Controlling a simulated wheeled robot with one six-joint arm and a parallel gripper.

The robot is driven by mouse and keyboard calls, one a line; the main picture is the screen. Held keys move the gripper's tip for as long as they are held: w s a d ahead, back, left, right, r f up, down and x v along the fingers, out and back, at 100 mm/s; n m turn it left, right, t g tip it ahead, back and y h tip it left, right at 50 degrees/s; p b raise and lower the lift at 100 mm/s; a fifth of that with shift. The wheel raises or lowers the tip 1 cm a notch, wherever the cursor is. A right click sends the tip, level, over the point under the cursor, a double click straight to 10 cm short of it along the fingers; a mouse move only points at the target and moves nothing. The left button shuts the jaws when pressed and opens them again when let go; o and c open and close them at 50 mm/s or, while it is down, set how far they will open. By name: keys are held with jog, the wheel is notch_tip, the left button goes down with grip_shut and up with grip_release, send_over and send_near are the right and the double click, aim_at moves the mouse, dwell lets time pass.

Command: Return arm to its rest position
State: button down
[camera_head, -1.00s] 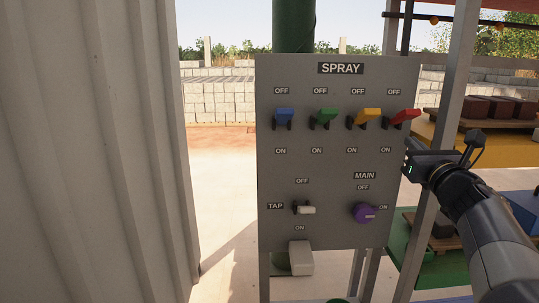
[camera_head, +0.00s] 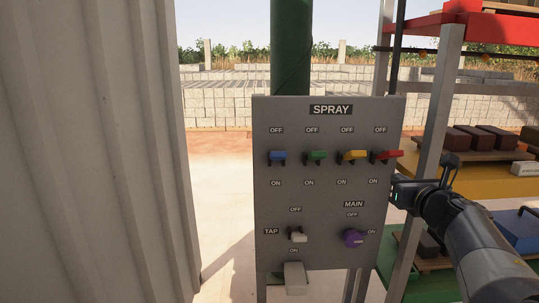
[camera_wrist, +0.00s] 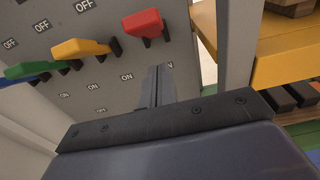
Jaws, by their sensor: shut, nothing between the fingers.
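My arm reaches in from the lower right in the head view, and my gripper (camera_head: 399,192) is by the right edge of the grey spray panel (camera_head: 275,205), below the red lever (camera_head: 387,155). In the wrist view my gripper (camera_wrist: 158,72) is shut with nothing in it, its narrow fingers in front of the panel below the red lever (camera_wrist: 142,24). Whether it touches the panel cannot be told. Blue (camera_head: 278,156), green (camera_head: 317,155) and yellow (camera_head: 352,156) levers stand in a row. Below are a white tap lever (camera_head: 298,237) and a purple main knob (camera_head: 353,238).
A metal post (camera_head: 430,150) and shelves with dark blocks (camera_head: 470,140) stand right of the panel, close behind my arm. A corrugated wall (camera_head: 90,150) fills the left. A white box (camera_head: 295,279) is under the panel. Open ground lies between wall and panel.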

jog(key=s+r+p, duration=0.2)
jog(key=s+r, duration=0.1)
jog(key=s, duration=0.7)
jog(key=w+f+t+b, duration=0.1)
jog(key=w+f+b, duration=0.3)
jog(key=w+b, duration=0.4)
jog(key=w, duration=0.2)
jog(key=shift+w+f+t+b, duration=0.2)
jog(key=shift+w+t+b, duration=0.2)
